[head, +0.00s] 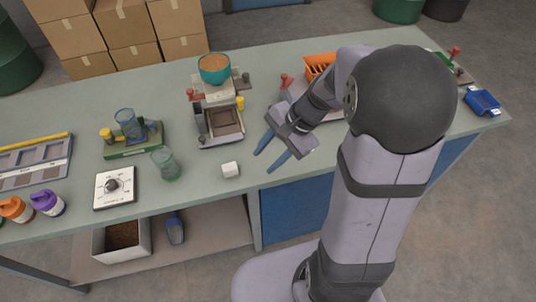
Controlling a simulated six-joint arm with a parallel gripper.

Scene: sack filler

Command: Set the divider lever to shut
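No label marks the divider lever, and I cannot tell which of several small levers it is. A filler stand (218,115) at the middle back carries a teal bowl (214,77) of brown grain. A red-knobbed lever (190,94) is on its left, and a yellow part (240,103) and a dark knob (245,77) are on its right. A white plate with a dark rotary knob (112,186) lies at front left. My gripper (263,162) is right of the stand, its two blue fingers apart with nothing between them. Another red knob (285,79) shows behind my arm, its device partly hidden.
An orange rack (318,66) is partly behind my arm. Bare bench lies around the cube.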

